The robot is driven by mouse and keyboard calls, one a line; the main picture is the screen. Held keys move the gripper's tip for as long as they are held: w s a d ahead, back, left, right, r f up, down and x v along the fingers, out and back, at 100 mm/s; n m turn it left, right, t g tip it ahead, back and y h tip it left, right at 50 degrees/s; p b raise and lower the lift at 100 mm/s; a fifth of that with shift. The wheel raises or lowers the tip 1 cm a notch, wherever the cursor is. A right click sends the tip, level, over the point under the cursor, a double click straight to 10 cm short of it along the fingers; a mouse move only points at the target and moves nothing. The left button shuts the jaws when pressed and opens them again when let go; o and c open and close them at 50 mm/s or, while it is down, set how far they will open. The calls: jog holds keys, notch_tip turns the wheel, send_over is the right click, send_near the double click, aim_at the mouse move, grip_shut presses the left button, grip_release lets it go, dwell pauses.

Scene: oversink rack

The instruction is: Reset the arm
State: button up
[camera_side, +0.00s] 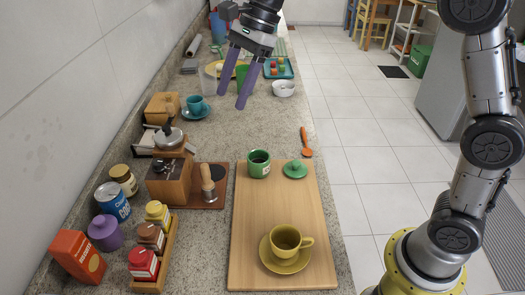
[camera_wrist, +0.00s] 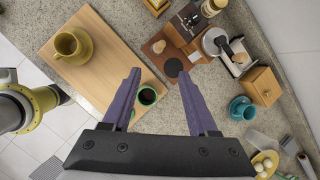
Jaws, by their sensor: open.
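My gripper (camera_side: 231,85) is open and empty, held high above the far half of the counter with its purple fingers pointing down.
A yellow cup (camera_side: 285,238) stands on a saucer on the board. A green lid (camera_side: 295,169) lies beside the green cup. A grinder (camera_side: 170,178), jars and a wooden box (camera_side: 162,106) line the wall. A teal cup (camera_side: 195,103) and white bowl (camera_side: 284,88) stand farther back.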

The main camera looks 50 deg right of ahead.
jog(key=s+d+r+n+t+h, duration=0.15)
jog(key=s+d, duration=0.25)
jog(key=s, duration=0.4)
jog(key=s+d+r+n+t+h, duration=0.1)
jog(key=s+d+r+n+t, duration=0.2)
jog(key=s, duration=0.5)
jog(key=s+d+f+n+h, duration=0.2)
jog(key=s+d+f+n, duration=0.4)
jog(key=s+f+n, duration=0.5)
jog(key=n, duration=0.2)
jog(key=shift+s+d+f+n, duration=0.15)
jog(key=shift+f+n, duration=0.2)
jog(key=shift+f, duration=0.05)
